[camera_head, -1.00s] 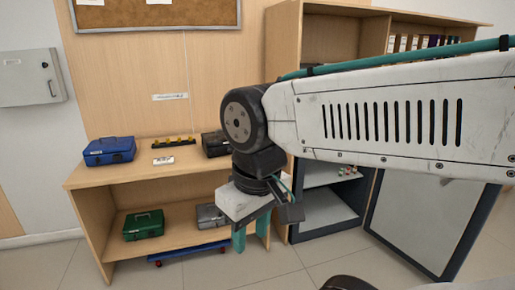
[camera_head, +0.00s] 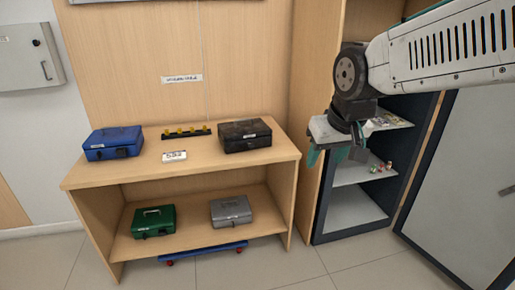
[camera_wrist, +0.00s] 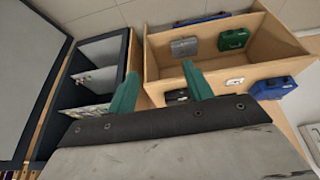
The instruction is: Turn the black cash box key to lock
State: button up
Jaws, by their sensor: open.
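The black cash box (camera_head: 244,135) sits on the right part of the wooden counter top in the head view. In the wrist view the black cash box (camera_wrist: 176,95) is mostly hidden behind a finger and the gripper body. Its key is too small to make out. My gripper (camera_head: 329,155) is open and empty, in the air to the right of the black box, in front of the open dark cabinet. Its two teal fingers stand apart in the wrist view (camera_wrist: 162,85).
A blue box (camera_head: 113,142), a small white sign (camera_head: 174,156) and a black strip with yellow pieces (camera_head: 187,132) share the counter top. A green box (camera_head: 153,221) and a grey box (camera_head: 231,211) are on the shelf below. The open cabinet (camera_head: 362,172) stands to the right.

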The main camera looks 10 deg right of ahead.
aim_at(252, 147)
jog(key=w+f+t, duration=0.2)
jog(key=w+f, duration=0.1)
jog(key=w, duration=0.9)
jog(key=w+f+t, duration=0.3)
jog(key=w, duration=0.9)
jog(key=w+f+t, duration=0.2)
jog(key=w+f, duration=0.1)
jog(key=w, duration=1)
jog(key=w+a+f+n+t+y, duration=0.1)
jog(key=w+f+t, duration=0.2)
jog(key=w+f, duration=0.5)
jog(key=w+a+f+t+y, duration=0.1)
jog(key=w+f+t, duration=0.35)
jog(key=f, duration=0.75)
jog(key=shift+g, duration=0.45)
jog(key=w, duration=0.5)
jog(key=w+a, duration=0.1)
jog(key=w, duration=0.1)
jog(key=shift+w, duration=0.35)
jog(key=c, duration=1)
